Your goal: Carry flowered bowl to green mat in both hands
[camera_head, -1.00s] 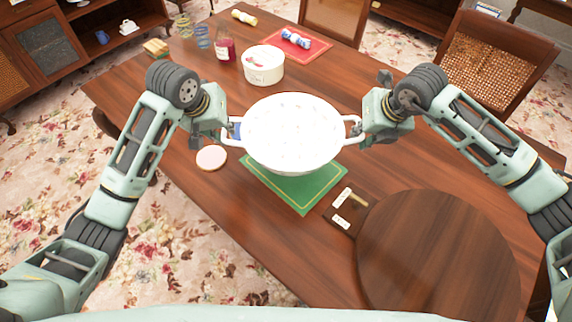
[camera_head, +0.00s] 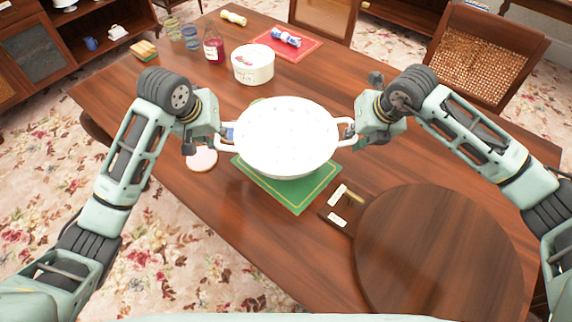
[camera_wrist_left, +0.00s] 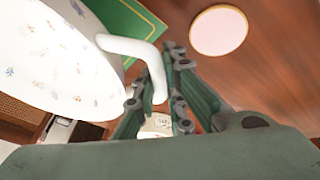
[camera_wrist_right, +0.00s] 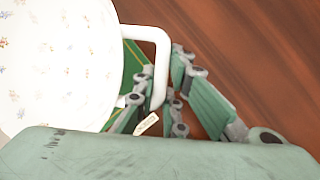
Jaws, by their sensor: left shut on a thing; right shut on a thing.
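The white flowered bowl (camera_head: 286,135) hangs level between my two grippers, and its faint flower pattern shows in the left wrist view (camera_wrist_left: 45,55) and the right wrist view (camera_wrist_right: 55,60). My left gripper (camera_head: 222,135) is shut on the bowl's left handle. My right gripper (camera_head: 352,130) is shut on its right handle. The green mat (camera_head: 298,193) with a yellow border line lies flat on the table below the bowl. The bowl covers the mat's far part in the head view and appears to be above it; the gap beneath is hard to judge.
A pink-white disc (camera_head: 202,159) lies left of the mat. A round white tub (camera_head: 252,64), a red jar (camera_head: 214,50) and a red mat (camera_head: 287,43) stand farther back. A dark box with dominoes (camera_head: 338,215) and a round wooden board (camera_head: 440,260) lie at front right.

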